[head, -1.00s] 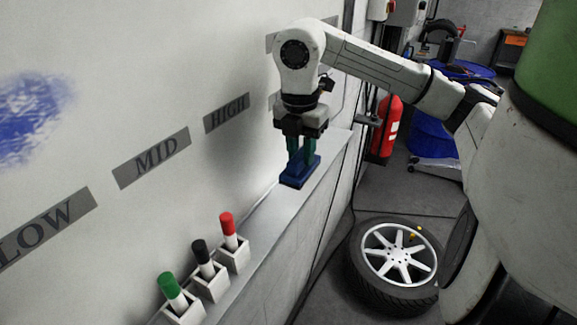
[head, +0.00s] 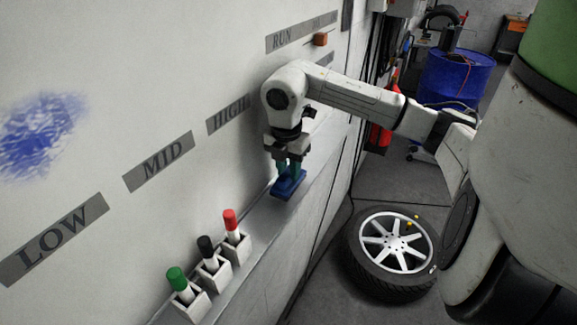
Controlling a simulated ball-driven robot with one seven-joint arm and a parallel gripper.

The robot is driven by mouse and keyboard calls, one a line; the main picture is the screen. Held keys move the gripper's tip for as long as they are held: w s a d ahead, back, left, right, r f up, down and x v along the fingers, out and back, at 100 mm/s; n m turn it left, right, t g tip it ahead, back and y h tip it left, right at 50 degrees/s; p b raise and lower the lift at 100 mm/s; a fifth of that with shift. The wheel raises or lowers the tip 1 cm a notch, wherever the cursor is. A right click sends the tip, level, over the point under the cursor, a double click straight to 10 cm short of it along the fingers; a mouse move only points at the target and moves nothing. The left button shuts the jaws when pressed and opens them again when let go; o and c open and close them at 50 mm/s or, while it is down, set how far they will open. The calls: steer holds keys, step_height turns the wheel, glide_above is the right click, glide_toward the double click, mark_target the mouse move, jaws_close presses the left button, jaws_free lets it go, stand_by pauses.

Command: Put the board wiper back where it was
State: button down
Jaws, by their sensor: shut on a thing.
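The board wiper (head: 289,186) is a blue block on or just above the ledge (head: 262,222) under the whiteboard (head: 60,190). I cannot tell whether its underside touches the ledge. My gripper (head: 289,171) points down and is shut on the top of the wiper. It is right of the pens, below and right of the HIGH label (head: 228,115). The fingers hide part of the wiper's top.
Green, black and red pens (head: 230,220) stand in white holders on the near ledge. A blue scribble (head: 42,135) marks the board. A wheel (head: 392,253) lies on the floor to the right. A blue drum (head: 455,78) stands behind. The ledge between pens and wiper is clear.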

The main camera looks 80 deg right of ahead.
mark_target(287, 173)
steer(key=shift+f+b, duration=0.6)
steer(key=shift+b, duration=0.15)
steer(key=c, duration=0.9)
jaws_free()
steer(key=shift+r+p, duration=0.55)
steer(key=shift+p, duration=0.05)
step_height(287, 173, up, 12)
steer(key=b, duration=0.3)
steer(key=shift+a, duration=0.45)
steer(key=shift+w+r, duration=0.1)
